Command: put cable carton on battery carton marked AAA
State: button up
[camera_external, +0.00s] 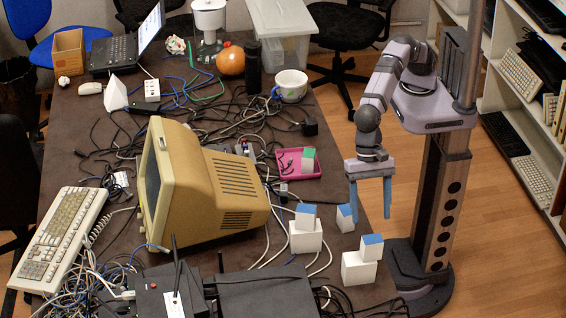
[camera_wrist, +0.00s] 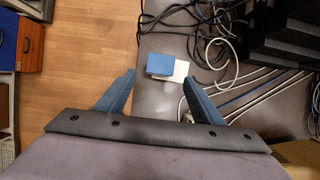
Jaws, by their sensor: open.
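Small white cartons with blue tops stand at the table's right side; their markings are too small to read, so I cannot tell which is the cable carton or the AAA battery carton. One small carton (camera_external: 305,217) sits on a larger white box (camera_external: 305,238). Another (camera_external: 371,246) sits on a second white box (camera_external: 358,270) nearer the front. A third (camera_external: 345,218) stands alone behind them. My gripper (camera_external: 370,210) is open and empty, pointing down above this area. In the wrist view, a blue-topped carton (camera_wrist: 160,64) on a white box (camera_wrist: 181,71) lies beyond my open fingers (camera_wrist: 159,78).
A pink tray (camera_external: 284,170) with a green-topped carton (camera_external: 308,160) lies behind. A beige monitor (camera_external: 215,190) stands left of the cartons. Black devices (camera_external: 268,290) and loose cables lie around them. The table's right edge is close; floor (camera_external: 500,240) lies beyond.

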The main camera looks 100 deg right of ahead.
jog(key=shift+v, duration=0.75)
jog(key=w+d+n+t+h, duration=0.1)
jog(key=w+d+n, duration=0.25)
jog(key=d, duration=1.05)
jog(key=w+d+n+h, duration=0.1)
jog(key=w+d+n, duration=0.25)
jog(key=d, duration=1.05)
jog(key=s+d+f+n+h, duration=0.1)
jog(key=s+d+f+n, duration=0.1)
jog(key=s+d+n, duration=0.3)
jog(key=s+d+f+n+g+h, duration=0.1)
jog(key=s+d+n, duration=0.5)
jog(key=s+d, duration=0.7)
jog(key=d+f, duration=0.1)
jog(key=d, duration=0.5)
jog(key=shift+d+h, duration=0.25)
jog(key=shift+h, duration=0.05)
